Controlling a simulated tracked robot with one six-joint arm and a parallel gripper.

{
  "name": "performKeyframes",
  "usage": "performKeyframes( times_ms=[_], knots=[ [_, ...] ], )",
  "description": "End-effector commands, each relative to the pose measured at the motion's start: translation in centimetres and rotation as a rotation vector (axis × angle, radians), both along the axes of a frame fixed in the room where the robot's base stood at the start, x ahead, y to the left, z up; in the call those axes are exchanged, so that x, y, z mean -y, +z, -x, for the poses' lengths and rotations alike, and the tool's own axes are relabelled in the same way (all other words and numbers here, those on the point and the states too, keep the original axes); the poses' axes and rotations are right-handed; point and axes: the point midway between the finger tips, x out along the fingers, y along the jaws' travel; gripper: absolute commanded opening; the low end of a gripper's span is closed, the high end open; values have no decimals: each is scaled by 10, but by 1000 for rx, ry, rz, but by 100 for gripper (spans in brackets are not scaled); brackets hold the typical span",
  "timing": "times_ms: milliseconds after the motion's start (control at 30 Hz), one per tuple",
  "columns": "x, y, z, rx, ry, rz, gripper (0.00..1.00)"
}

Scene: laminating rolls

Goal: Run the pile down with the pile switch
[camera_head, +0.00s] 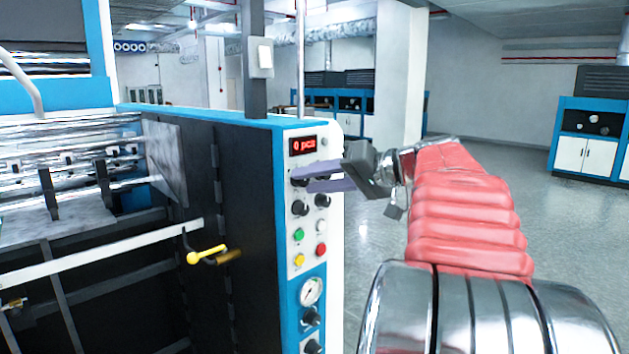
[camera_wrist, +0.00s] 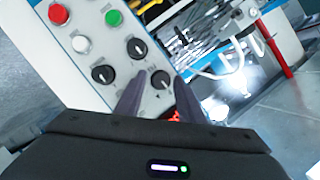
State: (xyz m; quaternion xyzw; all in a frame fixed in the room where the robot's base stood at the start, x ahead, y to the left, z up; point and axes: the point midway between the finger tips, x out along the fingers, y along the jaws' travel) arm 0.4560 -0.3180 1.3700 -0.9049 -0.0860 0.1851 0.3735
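The white control panel (camera_head: 315,262) on the blue machine front carries several black rotary knobs; I cannot read which one is the pile switch. Two knobs, a left one (camera_head: 299,208) and a right one (camera_head: 322,200), show below my gripper (camera_head: 302,179). My gripper points at the upper knobs with its two purple fingers apart. In the wrist view my gripper (camera_wrist: 158,92) has a black knob (camera_wrist: 160,80) between its fingertips, with no clear contact. Another knob (camera_wrist: 138,80) lies beside it, near the left finger.
A red display (camera_head: 303,145) reading "0 pcs" sits above the fingers. Green (camera_head: 299,235), red (camera_head: 321,249) and yellow (camera_head: 299,260) buttons and a gauge (camera_head: 312,291) lie below. A yellow-knobbed handle (camera_head: 194,258) sticks out at left. The floor (camera_head: 375,255) at right is clear.

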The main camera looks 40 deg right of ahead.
Motion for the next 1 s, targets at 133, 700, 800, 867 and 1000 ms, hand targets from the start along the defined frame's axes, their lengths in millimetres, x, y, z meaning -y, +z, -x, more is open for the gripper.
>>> performKeyframes(
  times_ms=[133,700,800,867,1000],
  knots=[
    [-1,0,0,0,2,1,41],
    [10,10,31,1,-1,2,41],
    [14,13,45,1,-1,2,41],
    [17,16,54,0,-1,1,41],
    [24,21,73,0,-1,1,41]
  ],
)
